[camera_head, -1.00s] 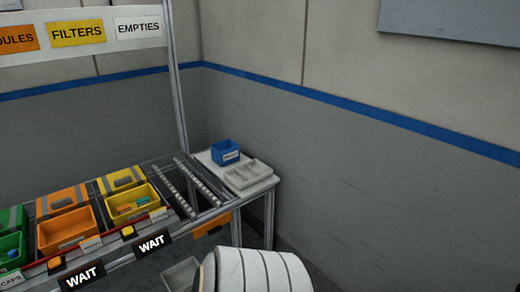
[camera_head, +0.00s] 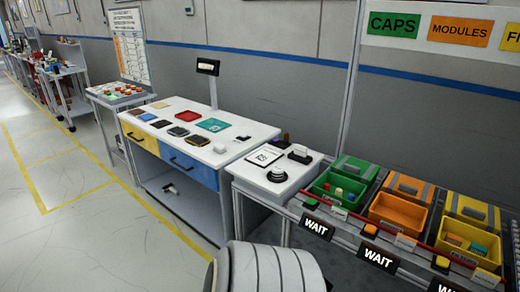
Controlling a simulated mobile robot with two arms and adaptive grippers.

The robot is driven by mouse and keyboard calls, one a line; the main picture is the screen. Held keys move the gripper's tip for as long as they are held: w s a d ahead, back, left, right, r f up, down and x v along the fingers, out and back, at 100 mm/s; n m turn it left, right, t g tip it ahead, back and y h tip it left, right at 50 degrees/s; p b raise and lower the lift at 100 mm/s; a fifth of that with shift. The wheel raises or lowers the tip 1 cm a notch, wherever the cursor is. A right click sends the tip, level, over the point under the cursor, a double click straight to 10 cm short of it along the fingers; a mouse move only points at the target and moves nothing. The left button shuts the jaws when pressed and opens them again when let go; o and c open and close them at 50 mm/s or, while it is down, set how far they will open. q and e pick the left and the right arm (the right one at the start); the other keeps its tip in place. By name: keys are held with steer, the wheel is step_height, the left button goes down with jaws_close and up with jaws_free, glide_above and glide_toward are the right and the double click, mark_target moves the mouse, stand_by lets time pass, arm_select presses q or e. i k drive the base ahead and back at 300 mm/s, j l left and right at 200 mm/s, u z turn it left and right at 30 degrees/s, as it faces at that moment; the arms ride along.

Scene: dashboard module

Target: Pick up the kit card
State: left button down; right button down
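A white card with black print (camera_head: 263,157), which looks like the kit card, is on the small white stand (camera_head: 247,177) left of the green bin. It seems to lie on a dark backing or frame. A dark round object (camera_head: 277,175) is just in front of it, and a dark holder with a white top (camera_head: 300,153) is to its right. Neither of my grippers shows. Only a white rounded part of my own body is at the bottom edge, well below the card.
The bin rack holds a green bin (camera_head: 340,190), an orange bin (camera_head: 397,216) and a yellow bin (camera_head: 470,243). Left of the stand is a white workbench (camera_head: 180,112) with several coloured trays and dark items. The floor (camera_head: 100,235) at left is open.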

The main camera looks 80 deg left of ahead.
mark_target(300, 151)
steer(key=u, duration=2.45)
steer(key=z, duration=0.4)
